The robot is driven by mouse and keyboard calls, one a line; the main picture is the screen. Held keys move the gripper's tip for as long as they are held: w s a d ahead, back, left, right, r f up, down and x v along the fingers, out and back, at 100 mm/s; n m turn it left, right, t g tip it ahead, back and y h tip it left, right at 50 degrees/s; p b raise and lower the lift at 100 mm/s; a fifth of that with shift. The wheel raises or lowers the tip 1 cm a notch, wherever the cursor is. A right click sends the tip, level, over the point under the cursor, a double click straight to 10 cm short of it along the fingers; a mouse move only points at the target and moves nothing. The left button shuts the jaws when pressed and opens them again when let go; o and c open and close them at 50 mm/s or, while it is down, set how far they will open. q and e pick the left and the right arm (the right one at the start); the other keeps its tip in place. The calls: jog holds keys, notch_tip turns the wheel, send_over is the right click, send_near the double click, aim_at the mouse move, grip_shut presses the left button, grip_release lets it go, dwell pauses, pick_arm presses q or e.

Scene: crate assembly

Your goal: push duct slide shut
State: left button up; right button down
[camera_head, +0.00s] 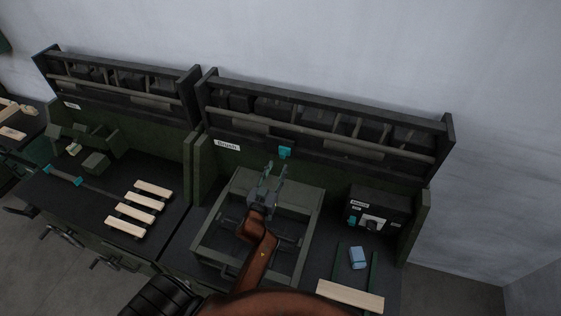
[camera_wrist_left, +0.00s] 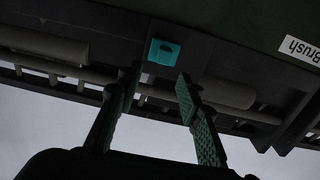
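A small teal tab (camera_head: 285,152), which may be the duct slide's handle, sits on the lower edge of the dark shelf unit, right of the "Brush" label (camera_head: 227,145). The tab also shows in the left wrist view (camera_wrist_left: 165,52), just beyond and between the fingertips. My left gripper (camera_head: 276,167) is open and empty, just below and in front of the tab, apparently not touching it. Whether the slide is open or shut cannot be told. My right gripper is in neither view.
A green frame (camera_head: 314,225) lies on the bench below my left arm. A dark box (camera_head: 379,207) stands right of it, with a light blue block (camera_head: 358,258) and a wooden slat (camera_head: 350,296) nearer. Several slats (camera_head: 141,205) lie on the left bench.

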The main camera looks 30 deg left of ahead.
pick_arm(q)
jog(key=v, duration=0.5)
jog(key=shift+s+d, duration=0.15)
jog(key=shift+s, duration=0.05)
